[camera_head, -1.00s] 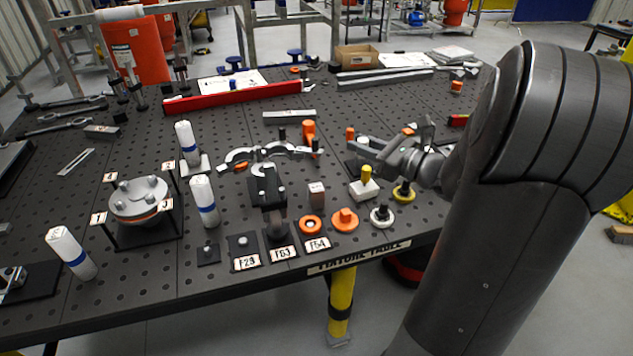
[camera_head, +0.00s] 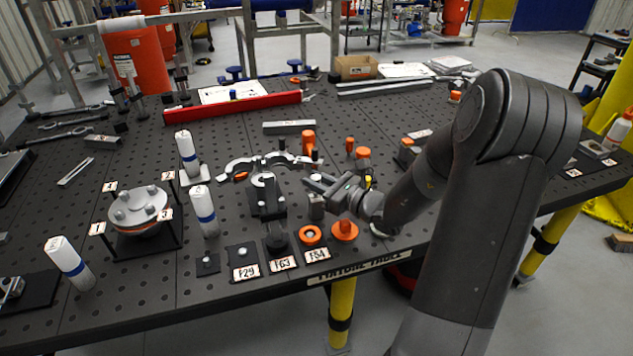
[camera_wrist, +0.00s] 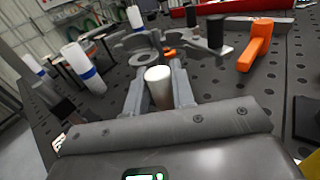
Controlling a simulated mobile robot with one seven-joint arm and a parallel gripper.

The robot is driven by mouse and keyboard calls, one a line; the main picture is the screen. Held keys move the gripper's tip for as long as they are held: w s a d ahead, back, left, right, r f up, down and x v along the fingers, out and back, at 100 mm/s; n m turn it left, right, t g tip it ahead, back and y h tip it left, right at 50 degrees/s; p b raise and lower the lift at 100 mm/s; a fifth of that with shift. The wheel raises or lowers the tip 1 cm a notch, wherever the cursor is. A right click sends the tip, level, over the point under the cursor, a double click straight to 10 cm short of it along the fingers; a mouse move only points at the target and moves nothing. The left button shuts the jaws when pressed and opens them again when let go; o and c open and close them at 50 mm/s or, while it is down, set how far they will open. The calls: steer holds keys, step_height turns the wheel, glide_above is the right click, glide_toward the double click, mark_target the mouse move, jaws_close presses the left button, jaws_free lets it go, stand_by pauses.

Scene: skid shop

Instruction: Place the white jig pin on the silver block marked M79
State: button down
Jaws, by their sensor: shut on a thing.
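In the head view the pin is mostly hidden by the fingers. I cannot read M79 on any block, and I cannot tell whether the pin touches the block below.
A black stand (camera_head: 266,205) is just left of the gripper, with a curved metal clamp (camera_head: 262,163) behind. Orange rings (camera_head: 309,235) and an orange knob (camera_head: 345,231) lie in front. White blue-banded cylinders (camera_head: 204,210) stand at left. An orange handle (camera_wrist: 257,42) is close by.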

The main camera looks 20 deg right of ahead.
steer(key=shift+f, duration=0.15)
steer(key=shift+f, duration=0.1)
steer(key=c, duration=1.2)
jaws_free()
steer(key=shift+c, duration=0.2)
